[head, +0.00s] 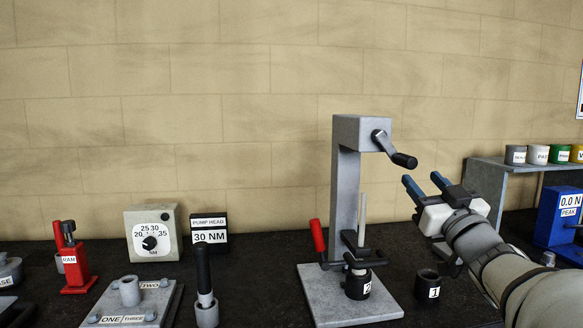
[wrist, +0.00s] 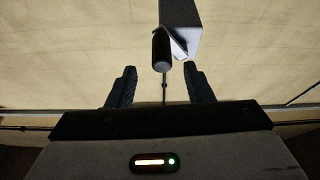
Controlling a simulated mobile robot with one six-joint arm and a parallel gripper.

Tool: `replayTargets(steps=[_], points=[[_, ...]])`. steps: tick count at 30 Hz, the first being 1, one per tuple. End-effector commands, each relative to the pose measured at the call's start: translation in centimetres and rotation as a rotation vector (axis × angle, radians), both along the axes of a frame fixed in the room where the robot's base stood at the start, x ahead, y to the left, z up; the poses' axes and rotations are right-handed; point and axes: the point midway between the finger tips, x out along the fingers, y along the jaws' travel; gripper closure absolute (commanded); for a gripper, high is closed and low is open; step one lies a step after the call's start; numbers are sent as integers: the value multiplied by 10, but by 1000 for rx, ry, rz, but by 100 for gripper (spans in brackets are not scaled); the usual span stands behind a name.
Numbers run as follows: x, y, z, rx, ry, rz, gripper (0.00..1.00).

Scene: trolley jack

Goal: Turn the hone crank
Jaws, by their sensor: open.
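The hone crank (head: 393,149) is a metal arm with a black grip, on the right side of the grey head (head: 358,131) of an upright stand. The grip (head: 404,160) points down to the right. My gripper (head: 423,183) is open, with blue-grey fingers, just below and to the right of the grip and apart from it. In the wrist view the black grip (wrist: 161,52) shows ahead, between and beyond my open fingertips (wrist: 160,70), nearer the right one. Nothing is between the fingers. The crank's metal arm (wrist: 180,47) shows partly behind the grip.
The stand's base plate (head: 330,295) carries a black cylinder marked 2 (head: 357,283) and a red-handled clamp (head: 318,237). A cylinder marked 1 (head: 428,284) stands below my arm. A shelf with small cups (head: 515,155) is at right. Left are a dial box (head: 152,232) and a red ram (head: 75,262).

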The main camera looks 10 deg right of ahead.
Motion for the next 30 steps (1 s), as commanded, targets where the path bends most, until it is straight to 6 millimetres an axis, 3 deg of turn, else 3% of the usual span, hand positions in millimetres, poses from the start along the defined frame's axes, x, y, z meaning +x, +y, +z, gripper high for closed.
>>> replayTargets(steps=[5,16,27,30], points=[[13,2,9,-5,-13,18,53],[62,5,30,-3,-12,16,53],[70,5,32,-5,-12,13,53],[70,5,32,-4,-11,12,60]])
